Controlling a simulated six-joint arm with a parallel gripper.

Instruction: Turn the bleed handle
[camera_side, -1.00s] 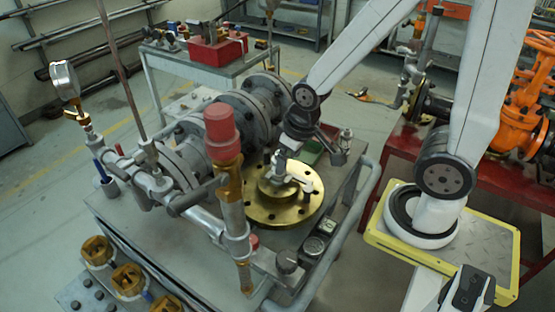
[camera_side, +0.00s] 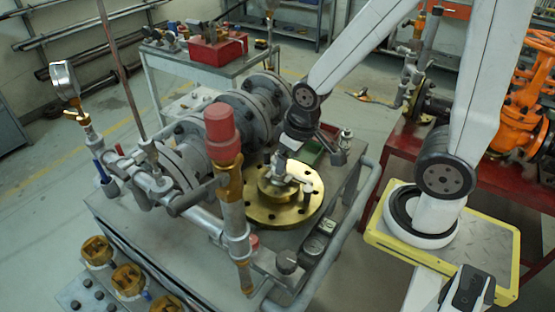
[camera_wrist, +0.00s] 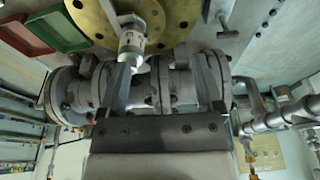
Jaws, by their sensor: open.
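A gold flanged disc (camera_side: 262,212) lies on the grey bench, with a silver fitting and lever (camera_side: 290,182) on top; this looks like the bleed handle, but I cannot be sure. In the wrist view the silver fitting (camera_wrist: 131,44) stands at the top, in front of the gold disc (camera_wrist: 88,22), close to the left fingertip. My gripper (camera_wrist: 165,60) is open, its two grey fingers wide apart. Whether a finger touches the fitting, I cannot tell.
Grey flanged pipework (camera_side: 190,140) runs beside the disc. A red-capped vertical pipe (camera_side: 222,130) stands in front, and a pressure gauge (camera_side: 64,80) at left. An orange valve (camera_side: 520,100) is at right. A green tray (camera_wrist: 50,33) lies by the disc.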

